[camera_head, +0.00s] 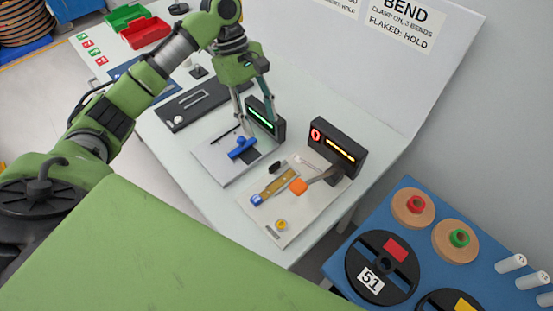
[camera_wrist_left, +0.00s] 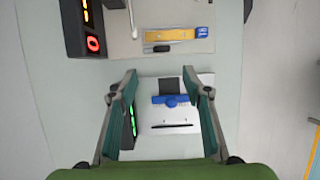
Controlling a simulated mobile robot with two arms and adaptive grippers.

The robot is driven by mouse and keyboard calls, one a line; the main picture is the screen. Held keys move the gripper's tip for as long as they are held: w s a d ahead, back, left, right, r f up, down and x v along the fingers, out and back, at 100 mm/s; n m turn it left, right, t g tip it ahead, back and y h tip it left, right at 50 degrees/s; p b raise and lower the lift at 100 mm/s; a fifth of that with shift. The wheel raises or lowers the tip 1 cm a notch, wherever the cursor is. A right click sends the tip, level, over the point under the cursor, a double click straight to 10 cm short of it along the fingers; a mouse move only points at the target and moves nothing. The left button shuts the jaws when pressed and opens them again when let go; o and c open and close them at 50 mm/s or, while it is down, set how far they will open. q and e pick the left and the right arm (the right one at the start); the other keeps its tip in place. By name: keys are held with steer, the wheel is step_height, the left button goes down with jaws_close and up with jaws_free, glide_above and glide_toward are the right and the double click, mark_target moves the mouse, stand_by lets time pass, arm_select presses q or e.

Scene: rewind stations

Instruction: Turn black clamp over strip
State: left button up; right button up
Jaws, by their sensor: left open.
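A small black block (camera_head: 274,167), which looks like the black clamp, lies beside a gold strip (camera_head: 276,186) with a blue end on a pale plate at the right station. In the left wrist view the black block (camera_wrist_left: 157,49) lies along the edge of the strip (camera_wrist_left: 170,33), apart from it and not over it. My left gripper (camera_head: 257,125) is open and empty. It is above the other plate, which bears a blue knobbed bar (camera_head: 241,149) across a dark square piece. In the left wrist view that bar (camera_wrist_left: 170,100) shows between my open fingers (camera_wrist_left: 160,78). My right gripper is not in view.
A display with a red sign (camera_head: 338,147) and an orange-ended lever (camera_head: 298,187) stand by the strip. A green-lit display (camera_head: 266,119) is close to my left fingers. A blue table (camera_head: 390,207) with reels is at the lower right. Red and green bins (camera_head: 146,33) are at the far left.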

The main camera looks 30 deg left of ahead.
mark_target(274, 164)
arm_select(q)
steer(key=p+x, duration=0.1)
steer(key=x, duration=1.2)
steer(key=shift+s+f+p, duration=0.1)
steer(key=shift+s+p, duration=0.1)
steer(key=shift+p, duration=0.1)
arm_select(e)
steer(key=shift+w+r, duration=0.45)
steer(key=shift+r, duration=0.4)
arm_select(q)
steer(key=c, duration=1.1)
